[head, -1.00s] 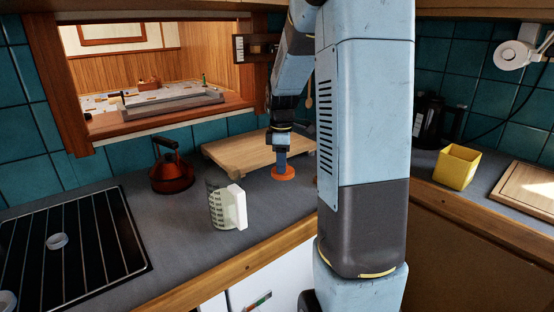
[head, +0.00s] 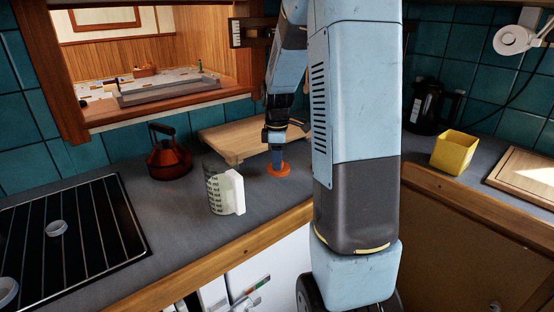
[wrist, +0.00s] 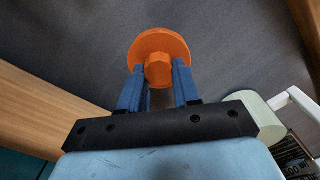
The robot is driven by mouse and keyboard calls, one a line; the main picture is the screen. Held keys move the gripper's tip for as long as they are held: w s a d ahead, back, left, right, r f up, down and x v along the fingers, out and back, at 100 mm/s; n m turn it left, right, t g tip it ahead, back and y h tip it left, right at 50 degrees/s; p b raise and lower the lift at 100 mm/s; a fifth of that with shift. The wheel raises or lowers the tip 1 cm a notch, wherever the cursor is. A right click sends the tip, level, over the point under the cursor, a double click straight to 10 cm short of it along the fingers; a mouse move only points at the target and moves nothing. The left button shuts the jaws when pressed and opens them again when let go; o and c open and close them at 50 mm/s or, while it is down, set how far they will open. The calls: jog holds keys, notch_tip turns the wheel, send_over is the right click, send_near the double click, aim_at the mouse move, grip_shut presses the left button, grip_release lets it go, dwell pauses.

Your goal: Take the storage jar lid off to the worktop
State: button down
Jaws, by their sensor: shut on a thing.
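An orange round lid (head: 278,170) with a faceted knob is at the worktop (head: 120,205), between the wooden board and the printed jug. My gripper (head: 277,160) points down from above and is shut on the lid's knob. In the wrist view the lid (wrist: 160,46) sits beyond the blue fingertips of my gripper (wrist: 159,78), its knob between them. I cannot tell whether the lid touches the worktop or hovers just over it.
A low wooden board (head: 222,143) stands behind the lid. A white-handled printed jug (head: 219,190) is at its left, with a red kettle (head: 170,160) and a hob (head: 70,232) farther left. A yellow container (head: 454,152) and black kettle (head: 428,108) stand at right.

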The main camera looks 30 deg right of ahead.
jog(key=shift+f, duration=1.5)
jog(key=c, duration=0.7)
grip_release()
jog(key=shift+c, duration=0.2)
notch_tip(320, 180, up, 19)
jog(key=shift+f, duration=0.2)
dwell(0.6)
jog(key=s+a+r+m+t, duration=0.1)
jog(key=s+a+m, duration=0.5)
jog(key=s, duration=0.6)
jog(key=s+a+r+m+t, duration=0.1)
jog(key=s+a+m+t, duration=0.3)
jog(key=s, duration=0.8)
jog(key=shift+a+m+t, duration=0.3)
jog(key=shift+a+m, duration=0.8)
jog(key=shift+a, duration=0.1)
